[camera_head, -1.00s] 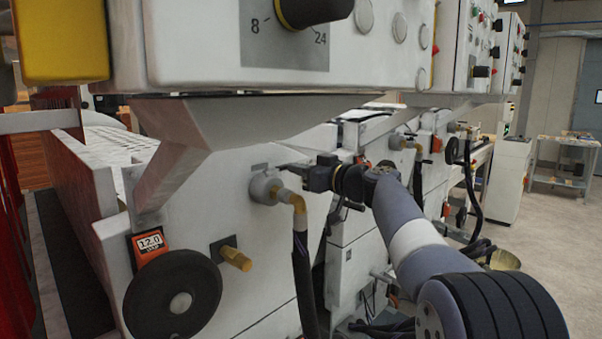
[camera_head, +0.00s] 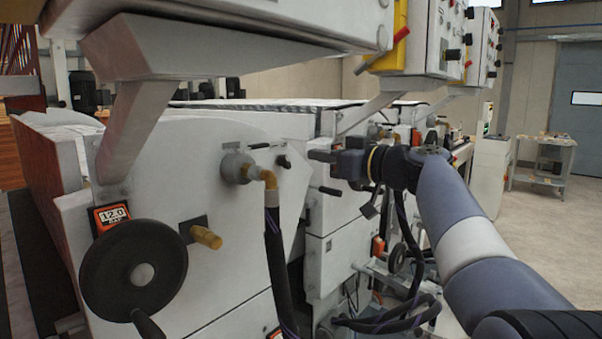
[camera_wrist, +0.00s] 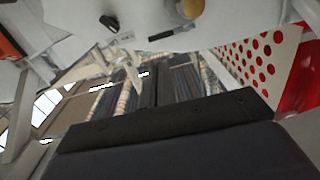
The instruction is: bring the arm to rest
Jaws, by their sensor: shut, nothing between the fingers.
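My gripper (camera_head: 318,156) is shut and empty in the head view. It points left toward the white machine panel (camera_head: 190,165), to the right of a brass hose elbow. My arm reaches in from the lower right and is held out in the air. In the wrist view the dark gripper body (camera_wrist: 170,125) fills the lower part, and the fingertips cannot be made out clearly. I cannot tell the exact gap between my gripper and the machine.
A hose fitting (camera_head: 237,168) with a hanging black hose is left of my gripper. A black handwheel (camera_head: 135,270) and a 12.0 readout (camera_head: 112,215) are lower left. Control boxes (camera_head: 430,40) overhang. Open floor (camera_head: 530,240) lies at right. The wrist view shows a red-dotted white panel (camera_wrist: 262,58).

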